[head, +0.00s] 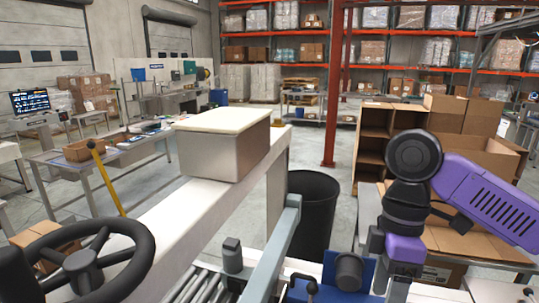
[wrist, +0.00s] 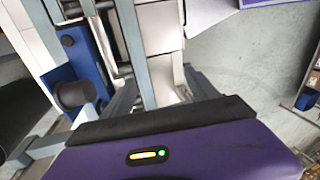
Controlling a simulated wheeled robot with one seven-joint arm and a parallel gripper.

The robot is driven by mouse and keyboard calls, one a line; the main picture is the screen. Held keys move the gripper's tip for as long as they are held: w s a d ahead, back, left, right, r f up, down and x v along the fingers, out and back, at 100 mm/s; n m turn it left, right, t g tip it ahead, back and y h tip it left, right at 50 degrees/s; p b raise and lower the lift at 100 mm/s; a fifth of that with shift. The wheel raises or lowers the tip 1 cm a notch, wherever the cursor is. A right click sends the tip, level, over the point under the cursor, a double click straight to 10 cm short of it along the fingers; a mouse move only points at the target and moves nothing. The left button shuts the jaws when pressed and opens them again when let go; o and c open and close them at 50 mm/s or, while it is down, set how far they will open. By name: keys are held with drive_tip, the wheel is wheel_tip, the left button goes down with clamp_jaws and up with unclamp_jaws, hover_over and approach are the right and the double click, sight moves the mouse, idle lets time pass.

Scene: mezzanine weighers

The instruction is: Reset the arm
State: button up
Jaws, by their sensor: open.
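The task names no object apart from my arm. My arm, with black joints and purple links, stands at the right of the head view. It bends at a black elbow joint, and its purple link runs down to the right, out of the picture. My gripper's fingers show in neither view. A purple housing of mine with a black edge and a small lit indicator fills the bottom of the wrist view. Nothing held can be seen.
A grey box with a cream lid (head: 222,145) sits on a white beam (head: 175,216). A black bin (head: 312,212) stands behind a grey rail. A black handwheel (head: 84,262) is front left. Open cardboard boxes (head: 465,152) stand behind my arm. A blue panel (wrist: 68,62) shows in the wrist view.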

drive_tip(key=w+a+r+m+t+y, duration=0.25)
drive_tip(key=w+a+t+y, duration=0.35)
drive_tip(key=w+a, duration=0.45)
drive_tip(key=w+a+r+m+t+y+b, duration=0.1)
drive_tip(key=w+a+r+m+t+y, duration=0.2)
drive_tip(key=a+r+t+y, duration=0.35)
drive_tip(key=s+d+f+m+t+h+b, duration=0.1)
drive_tip(key=s+d+f+m+t+h, duration=0.55)
drive_tip(key=s, duration=0.25)
drive_tip(key=s+d+f+m+t+h+b, duration=0.2)
drive_tip(key=s+d+f+m+t+h, duration=0.35)
drive_tip(key=s+d+m+h, duration=0.2)
drive_tip(key=s+d+f+n+g, duration=0.1)
drive_tip(key=s+f, duration=0.4)
drive_tip(key=s, duration=0.5)
drive_tip(key=s+d+f+n+g+b, duration=0.1)
drive_tip(key=s+f+g, duration=0.3)
drive_tip(key=s, duration=0.6)
drive_tip(key=s+d+f+n+g+b, duration=0.1)
drive_tip(key=s+f+n+g, duration=0.1)
drive_tip(key=s+f, duration=0.6)
drive_tip(key=shift+s+d+f+g+y, duration=0.2)
drive_tip(key=shift+s+d+g+y, duration=0.15)
drive_tip(key=shift+s, duration=0.65)
